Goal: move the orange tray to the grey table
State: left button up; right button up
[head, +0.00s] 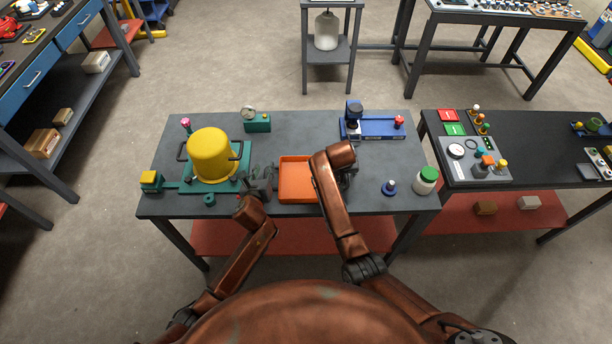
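The orange tray (296,181) sits on the grey table (305,125) in front of me, near the middle of its front part. It looks empty. My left gripper (265,181) is at the tray's left side; I cannot tell whether its fingers touch or hold the rim. My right gripper (344,172) is at the tray's right side, mostly hidden behind my own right arm, which also covers part of the tray's right edge.
A yellow domed motor (209,155) on a green base stands left of the tray. A blue device (375,128) is behind right, a green-capped jar (426,181) at the right corner. A black table (545,165) with control panels adjoins on the right. Bare tabletop lies behind the tray.

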pick_arm(q)
notch_tip(320, 180, up, 4)
jog(key=shift+r, duration=0.1)
pick_arm(e)
jog(key=v, duration=1.2)
